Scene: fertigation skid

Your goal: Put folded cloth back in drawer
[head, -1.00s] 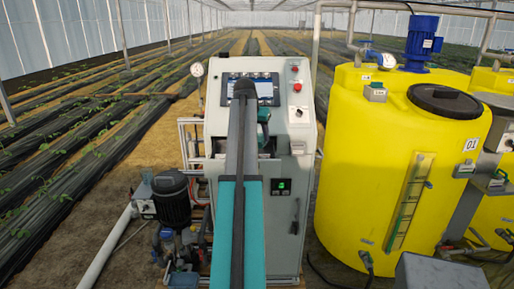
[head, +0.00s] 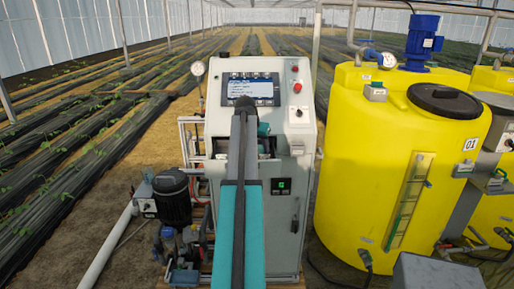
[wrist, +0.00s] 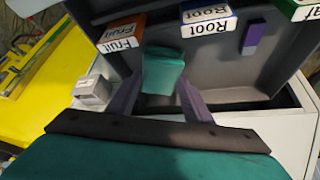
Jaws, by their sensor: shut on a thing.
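A teal folded cloth (wrist: 163,72) is between the two purple fingers of my gripper (wrist: 158,98) in the wrist view. The fingers are shut on its near end. The cloth is over a dark grey, drawer-like compartment (wrist: 225,62); I cannot tell whether it touches the bottom. In the head view my arm covers most of the opening in the cabinet front, and the fingers and cloth cannot be made out clearly there.
Boxes labelled Fruit (wrist: 121,34), Root (wrist: 208,18) and one partly cut off (wrist: 297,10) line the compartment's far side. A small purple block (wrist: 252,38) is near them. The cabinet has a screen (head: 250,90) above. A yellow tank (head: 375,160) stands right.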

